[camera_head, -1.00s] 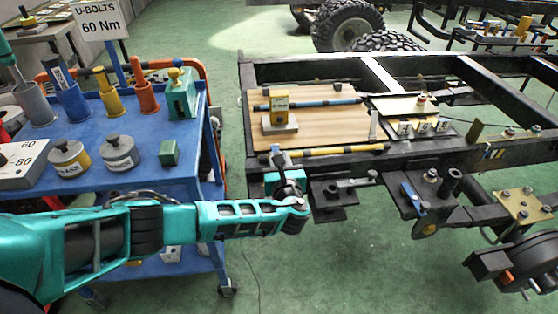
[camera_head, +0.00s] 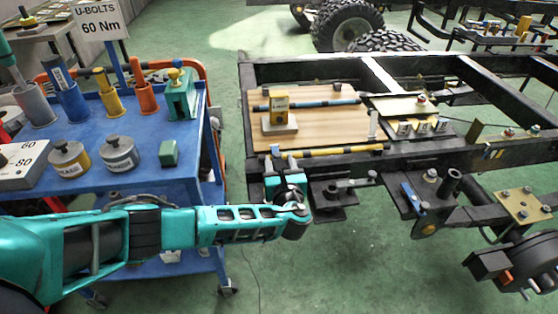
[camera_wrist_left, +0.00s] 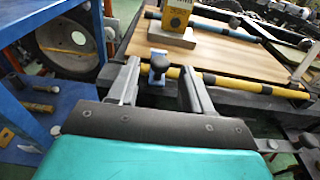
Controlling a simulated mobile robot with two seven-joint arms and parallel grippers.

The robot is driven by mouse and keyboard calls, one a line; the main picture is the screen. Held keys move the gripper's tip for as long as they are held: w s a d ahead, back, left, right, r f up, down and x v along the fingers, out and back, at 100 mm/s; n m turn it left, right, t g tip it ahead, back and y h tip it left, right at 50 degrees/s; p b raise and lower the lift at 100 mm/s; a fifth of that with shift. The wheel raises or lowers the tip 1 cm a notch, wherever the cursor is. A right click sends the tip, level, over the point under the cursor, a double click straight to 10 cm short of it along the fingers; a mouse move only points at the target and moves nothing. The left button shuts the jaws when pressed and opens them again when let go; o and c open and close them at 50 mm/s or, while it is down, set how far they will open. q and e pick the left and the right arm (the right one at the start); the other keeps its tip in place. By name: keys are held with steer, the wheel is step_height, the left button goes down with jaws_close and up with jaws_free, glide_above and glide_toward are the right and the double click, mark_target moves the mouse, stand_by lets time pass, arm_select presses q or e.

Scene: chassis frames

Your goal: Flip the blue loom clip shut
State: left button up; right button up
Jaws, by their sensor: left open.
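The blue loom clip (camera_wrist_left: 158,66) with a dark round knob shows in the left wrist view, at the left end of the yellow loom (camera_wrist_left: 262,88). In the head view the clip (camera_head: 276,152) is a small blue-grey piece just above my wrist. The yellow loom (camera_head: 335,152) runs along the near edge of the wooden board. My left gripper (camera_wrist_left: 160,77) is open, with one finger on each side of the clip in the picture. I cannot tell whether it touches the clip. My left gripper's body (camera_head: 286,186) hides the clip's lower part in the head view. My right gripper is out of view.
A wooden board (camera_head: 335,125) on the black chassis frame holds a yellow block (camera_head: 275,105) and a blue loom (camera_head: 318,103). A bracket with a blue lever (camera_head: 412,195) is to the right. The blue trolley (camera_head: 120,135) stands left, with a floor gap between.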

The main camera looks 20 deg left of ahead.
arm_select(q)
steer(key=p+v, duration=0.2)
steer(key=v, duration=0.9)
steer(key=shift+s, duration=0.4)
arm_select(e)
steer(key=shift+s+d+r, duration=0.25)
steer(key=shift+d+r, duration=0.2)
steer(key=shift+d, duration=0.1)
arm_select(q)
steer(key=shift+d, duration=0.15)
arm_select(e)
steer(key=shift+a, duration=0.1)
arm_select(q)
steer(key=s+d+f+n+g+h+p, duration=0.1)
steer(key=s+d+f+n+g+h, duration=0.55)
steer(key=s+f+n+h, duration=0.5)
steer(key=s+a+r+n+t, duration=0.3)
steer(key=s+a+r+n, duration=0.2)
steer(key=n, duration=1.1)
steer(key=shift+a+r+p, duration=0.2)
steer(key=shift+a+p, duration=0.25)
steer(key=shift+a, duration=0.7)
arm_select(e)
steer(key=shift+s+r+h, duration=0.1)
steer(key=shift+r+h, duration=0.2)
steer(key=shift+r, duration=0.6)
arm_select(q)
steer(key=shift+s+y, duration=0.15)
steer(key=shift+y, duration=0.2)
steer(key=shift+c, duration=0.2)
